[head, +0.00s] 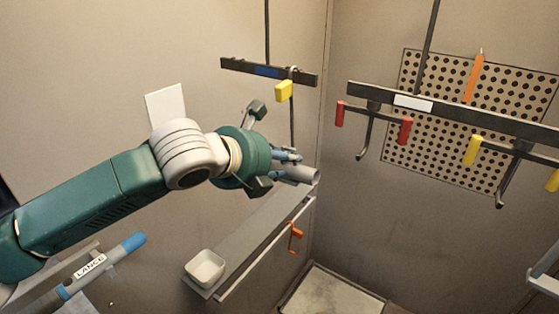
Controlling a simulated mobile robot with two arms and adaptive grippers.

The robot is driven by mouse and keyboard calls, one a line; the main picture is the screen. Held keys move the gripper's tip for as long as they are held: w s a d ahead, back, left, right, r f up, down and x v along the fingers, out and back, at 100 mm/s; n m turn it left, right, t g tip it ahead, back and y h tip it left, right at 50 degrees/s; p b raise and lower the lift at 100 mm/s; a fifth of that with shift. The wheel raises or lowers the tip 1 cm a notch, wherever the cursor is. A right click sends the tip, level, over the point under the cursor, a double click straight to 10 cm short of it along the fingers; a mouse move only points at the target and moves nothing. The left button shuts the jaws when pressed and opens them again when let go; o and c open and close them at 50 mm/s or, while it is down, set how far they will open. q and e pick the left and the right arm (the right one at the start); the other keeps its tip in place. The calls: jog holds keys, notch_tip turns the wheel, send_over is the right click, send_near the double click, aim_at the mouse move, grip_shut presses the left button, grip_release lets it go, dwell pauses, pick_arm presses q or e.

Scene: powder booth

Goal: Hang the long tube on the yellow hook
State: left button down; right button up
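My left gripper (282,164) reaches in from the left on its green and white arm, in front of the back corner. A grey tube (301,175) shows at its fingers, with its round end pointing right; the rest of it is hidden behind the gripper. I cannot tell whether the fingers are shut on it. A yellow tag (284,91) sits on a hook with a thin dark stem under the left bar; its lower end runs down behind or beside the fingers. On the right bar a double hook (505,180) has yellow tips (473,150). My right gripper is not in view.
A red-tipped double hook (362,140) hangs on the right bar (450,114), in front of a perforated panel (510,85).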

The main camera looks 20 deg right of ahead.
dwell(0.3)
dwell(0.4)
pick_arm(q)
jog(key=shift+f, duration=0.45)
jog(key=shift+f, duration=0.1)
jog(key=c, duration=1.2)
grip_release()
jog(key=shift+o, duration=0.2)
jog(key=shift+f, duration=0.1)
